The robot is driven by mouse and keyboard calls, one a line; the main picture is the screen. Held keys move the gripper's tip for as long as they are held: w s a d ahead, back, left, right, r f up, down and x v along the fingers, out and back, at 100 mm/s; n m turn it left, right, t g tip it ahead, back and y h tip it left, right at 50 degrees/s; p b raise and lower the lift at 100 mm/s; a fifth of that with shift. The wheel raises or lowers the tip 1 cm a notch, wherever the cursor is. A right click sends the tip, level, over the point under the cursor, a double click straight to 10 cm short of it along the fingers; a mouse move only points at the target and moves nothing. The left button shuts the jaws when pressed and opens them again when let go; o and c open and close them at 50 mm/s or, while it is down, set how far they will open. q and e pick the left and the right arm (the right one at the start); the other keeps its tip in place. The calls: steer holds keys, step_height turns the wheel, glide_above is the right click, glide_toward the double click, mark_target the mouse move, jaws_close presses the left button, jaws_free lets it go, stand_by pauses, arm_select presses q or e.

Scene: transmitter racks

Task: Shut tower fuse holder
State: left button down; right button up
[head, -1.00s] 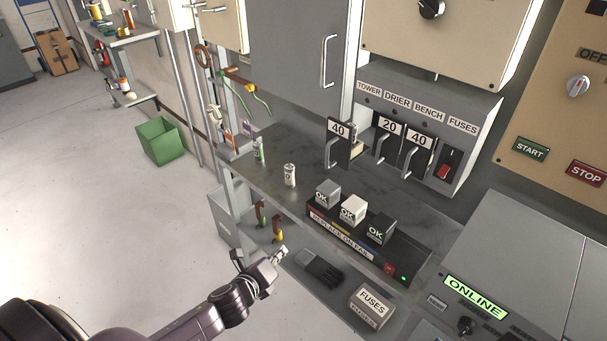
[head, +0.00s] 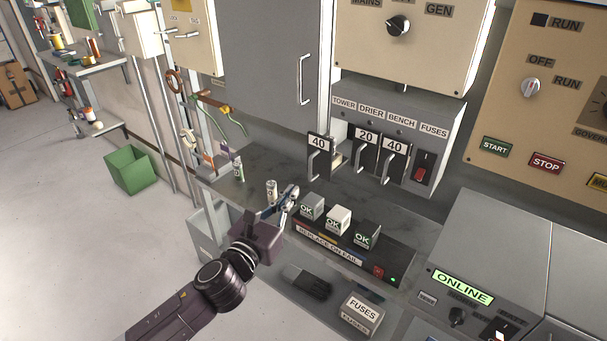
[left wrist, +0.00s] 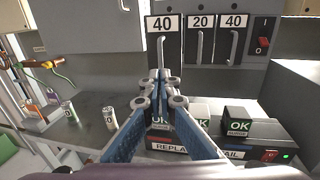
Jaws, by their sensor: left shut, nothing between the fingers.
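The tower fuse holder (head: 318,156) is the leftmost holder in the fuse panel, black with a white "40" label and a light handle. In the head view it stands out from the panel, with a gap at its right side. It also shows in the left wrist view (left wrist: 163,40), straight beyond my fingers. My left gripper (head: 291,193) is shut and empty over the bench, in front of and below the holder, apart from it. In the left wrist view its blue fingers (left wrist: 161,78) meet and overlap the lower end of the handle in the picture. My right gripper is out of view.
Two other holders, "20" (head: 364,150) and "40" (head: 394,158), sit right of it, with a red switch (head: 421,174) beyond. The tester (head: 326,250) with several OK blocks stands below. A small cylinder (head: 271,190) stands on the bench beside my left gripper.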

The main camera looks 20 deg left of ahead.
arm_select(q)
steer(key=p, duration=0.1)
glide_toward(320, 164)
steer(key=w+a, duration=0.1)
steer(key=w, duration=0.1)
steer(key=shift+w+d, duration=0.15)
steer(key=shift+w, duration=0.5)
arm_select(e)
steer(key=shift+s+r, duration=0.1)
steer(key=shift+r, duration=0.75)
arm_select(q)
steer(key=shift+w, duration=0.1)
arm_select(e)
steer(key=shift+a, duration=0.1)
